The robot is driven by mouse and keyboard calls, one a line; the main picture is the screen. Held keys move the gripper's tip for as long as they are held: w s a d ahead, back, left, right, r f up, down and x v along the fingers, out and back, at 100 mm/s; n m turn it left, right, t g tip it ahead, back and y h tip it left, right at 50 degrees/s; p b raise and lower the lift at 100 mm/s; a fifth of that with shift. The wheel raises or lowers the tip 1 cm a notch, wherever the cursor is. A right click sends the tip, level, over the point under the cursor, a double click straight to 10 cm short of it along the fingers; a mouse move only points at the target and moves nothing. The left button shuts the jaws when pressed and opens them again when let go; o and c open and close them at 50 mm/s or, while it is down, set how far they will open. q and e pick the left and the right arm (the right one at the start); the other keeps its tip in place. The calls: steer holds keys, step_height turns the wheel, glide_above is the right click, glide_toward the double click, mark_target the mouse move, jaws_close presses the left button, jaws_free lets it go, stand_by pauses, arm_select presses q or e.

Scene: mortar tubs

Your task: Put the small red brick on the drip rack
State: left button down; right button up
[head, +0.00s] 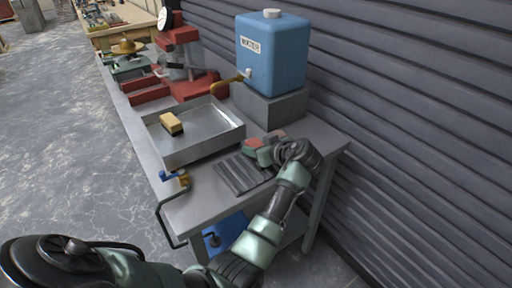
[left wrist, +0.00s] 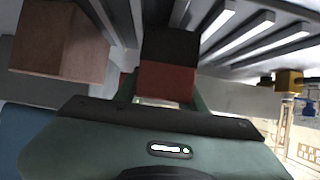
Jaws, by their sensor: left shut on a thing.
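My left gripper (head: 262,152) is shut on the small red brick (head: 253,143) at the right edge of the drip rack (head: 240,176), a dark ribbed mat on the metal table. In the left wrist view the red brick (left wrist: 166,82) shows between the jaws, with a dark shaded face above it. The rack's slats (left wrist: 232,28) lie just beyond it. Whether the brick touches the rack I cannot tell. The gripper partly hides the brick in the head view. My right gripper is not in view.
A brownish brick (left wrist: 60,40) is close beside the gripper. A metal tray (head: 202,153) with a yellow sponge (head: 171,124) stands left of the rack. A blue water tank (head: 272,55) on a grey block (head: 268,106) stands behind. Most of the rack is bare.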

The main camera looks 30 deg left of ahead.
arm_select(q)
steer(key=shift+f, duration=0.1)
steer(key=c, duration=1.3)
jaws_free()
steer(key=shift+f, duration=0.2)
steer(key=o, duration=0.5)
steer(key=shift+c, duration=0.2)
steer(key=shift+r, duration=0.1)
steer(key=shift+r, duration=0.1)
